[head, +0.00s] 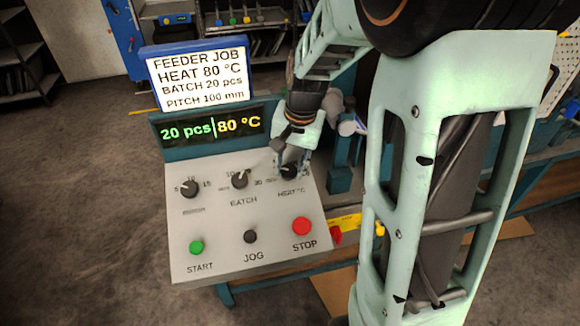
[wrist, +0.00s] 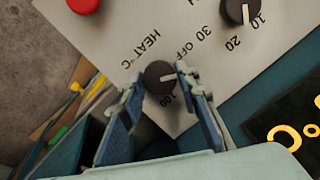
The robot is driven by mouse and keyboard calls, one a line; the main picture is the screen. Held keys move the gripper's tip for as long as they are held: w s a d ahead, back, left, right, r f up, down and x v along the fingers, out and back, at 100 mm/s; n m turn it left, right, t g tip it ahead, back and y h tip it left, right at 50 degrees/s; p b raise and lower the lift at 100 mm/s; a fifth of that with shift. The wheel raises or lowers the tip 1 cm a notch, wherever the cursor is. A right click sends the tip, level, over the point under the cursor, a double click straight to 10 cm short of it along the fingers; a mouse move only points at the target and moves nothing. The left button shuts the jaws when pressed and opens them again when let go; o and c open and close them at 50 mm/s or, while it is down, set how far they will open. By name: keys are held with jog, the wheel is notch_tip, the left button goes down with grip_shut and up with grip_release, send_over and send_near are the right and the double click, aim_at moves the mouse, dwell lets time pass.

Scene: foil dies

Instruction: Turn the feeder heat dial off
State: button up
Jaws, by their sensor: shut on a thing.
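The feeder heat dial (head: 289,172) is a black knob at the right end of the dial row on the sloped white panel.
The batch dial (head: 240,180) and a third dial (head: 189,188) are to the left. Below are the green START button (head: 196,247), black JOG button (head: 250,236) and red STOP button (head: 301,226). A job sign (head: 198,78) above reads HEAT 80 °C.

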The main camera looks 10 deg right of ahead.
jog(key=n, duration=0.5)
jog(key=shift+a+r+n+h, duration=0.1)
jog(key=shift+n+h, duration=0.2)
jog(key=shift+h, duration=0.1)
jog(key=shift+w, duration=0.1)
jog(key=o, duration=1.1)
jog(key=shift+o, duration=0.2)
notch_tip(320, 180, up, 12)
jog(key=s, duration=0.2)
